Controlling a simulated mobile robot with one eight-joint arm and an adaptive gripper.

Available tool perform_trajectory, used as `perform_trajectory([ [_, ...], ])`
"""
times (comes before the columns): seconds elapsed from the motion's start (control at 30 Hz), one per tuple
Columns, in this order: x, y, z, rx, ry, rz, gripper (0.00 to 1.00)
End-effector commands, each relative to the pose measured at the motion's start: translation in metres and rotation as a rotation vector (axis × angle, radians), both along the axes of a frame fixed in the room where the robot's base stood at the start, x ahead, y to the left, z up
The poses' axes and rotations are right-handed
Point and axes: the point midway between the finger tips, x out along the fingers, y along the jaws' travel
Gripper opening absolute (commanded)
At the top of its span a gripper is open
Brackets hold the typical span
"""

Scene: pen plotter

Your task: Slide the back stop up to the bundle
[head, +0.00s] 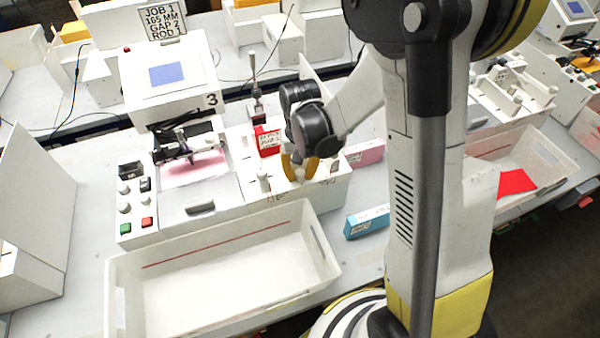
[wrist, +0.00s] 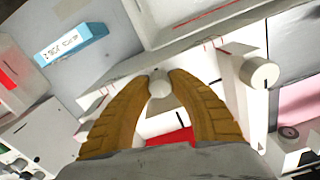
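My gripper (head: 300,165) is down at the right end of the white plotter unit. In the wrist view its yellow fingers (wrist: 161,80) lie on both sides of a round white knob (wrist: 159,92), with no clear gap. The knob also shows in the head view (head: 301,174); the part it sits on, which may be the back stop, is mostly hidden. A red labelled block (head: 268,141) stands behind and left of my gripper. Red also shows between the fingers in the wrist view (wrist: 172,138). I cannot tell which piece is the bundle.
A second white knob (head: 263,180) stands left of my gripper. A white bin (head: 225,250) sits in front of the plotter (head: 168,85). A blue labelled box (head: 367,221) lies to the right, and a pink box (head: 364,153) behind it.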

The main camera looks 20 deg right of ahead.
Motion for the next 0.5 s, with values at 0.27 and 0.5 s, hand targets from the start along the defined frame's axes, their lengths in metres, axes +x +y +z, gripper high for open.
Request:
perform_trajectory([
  [0.27,0.02,0.0,-0.001,0.0,0.0,0.0,0.0],
  [0.5,0.062,0.0,-0.001,0.0,0.0,0.0,0.0],
])
